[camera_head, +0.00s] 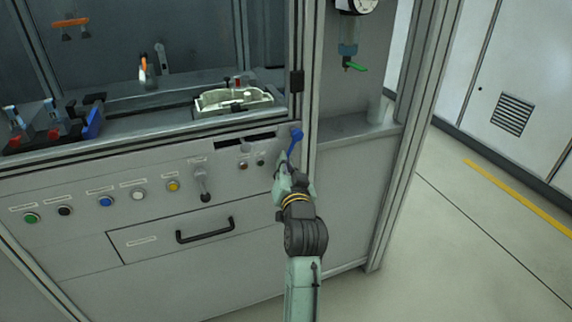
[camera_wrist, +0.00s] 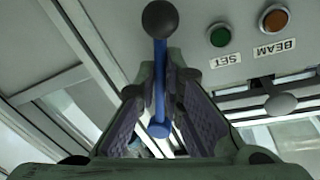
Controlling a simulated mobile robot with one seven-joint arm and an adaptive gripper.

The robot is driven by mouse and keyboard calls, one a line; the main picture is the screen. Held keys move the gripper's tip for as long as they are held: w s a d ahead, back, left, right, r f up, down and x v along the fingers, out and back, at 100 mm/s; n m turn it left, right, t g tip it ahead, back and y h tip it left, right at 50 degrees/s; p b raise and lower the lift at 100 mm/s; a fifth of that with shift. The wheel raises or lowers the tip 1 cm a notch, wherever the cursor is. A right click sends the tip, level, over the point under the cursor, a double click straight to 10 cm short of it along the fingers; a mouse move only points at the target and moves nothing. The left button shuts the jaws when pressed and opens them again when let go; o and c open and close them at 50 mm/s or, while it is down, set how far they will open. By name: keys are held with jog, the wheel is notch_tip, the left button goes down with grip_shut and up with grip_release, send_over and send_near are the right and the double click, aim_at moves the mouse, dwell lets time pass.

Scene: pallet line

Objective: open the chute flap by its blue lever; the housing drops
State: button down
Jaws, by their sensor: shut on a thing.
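The blue lever (camera_head: 294,142) stands on the front panel of the grey cabinet, near its right post, tilted a little to the right. In the wrist view its blue rod (camera_wrist: 160,85) runs between the two fingers, with a dark round knob at the top. My gripper (camera_head: 284,164) is at the lever, shut on it below the knob; the fingers (camera_wrist: 160,72) lie on both sides of the rod. A pale, hollow housing (camera_head: 233,99) sits on the deck behind the panel. I cannot clearly make out the chute flap; a dark slot (camera_head: 245,142) shows left of the lever.
A gauge and a green-handled valve (camera_head: 355,66) hang at the right. The floor (camera_head: 470,240) right of the cabinet is clear.

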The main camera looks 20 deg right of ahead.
jog(key=shift+d+f+b, duration=0.15)
jog(key=shift+f+b, duration=0.05)
jog(key=shift+b, duration=0.2)
dwell(0.3)
jog(key=d+n+b, duration=0.1)
jog(key=n+b, duration=0.1)
jog(key=b, duration=0.1)
jog(key=d+f+n+t+b, duration=0.1)
jog(key=d+n+b, duration=0.1)
jog(key=n+b, duration=0.1)
jog(key=shift+d+b, duration=0.1)
jog(key=shift+b, duration=0.7)
jog(key=d+n+b, duration=0.1)
jog(key=n+b, duration=0.1)
jog(key=d+n+b, duration=0.1)
jog(key=b, duration=0.1)
jog(key=shift+d+r+n+t+y+b, duration=0.2)
jog(key=shift+n+t+y+b, duration=0.1)
jog(key=shift+n+y+b, duration=0.1)
jog(key=shift+w+d+r+n+b, duration=0.1)
jog(key=shift+d+r+n+b, duration=0.2)
jog(key=shift+n+b, duration=0.55)
jog(key=shift+d+r, duration=0.1)
jog(key=shift+d, duration=0.05)
jog(key=c, duration=1.7)
grip_release()
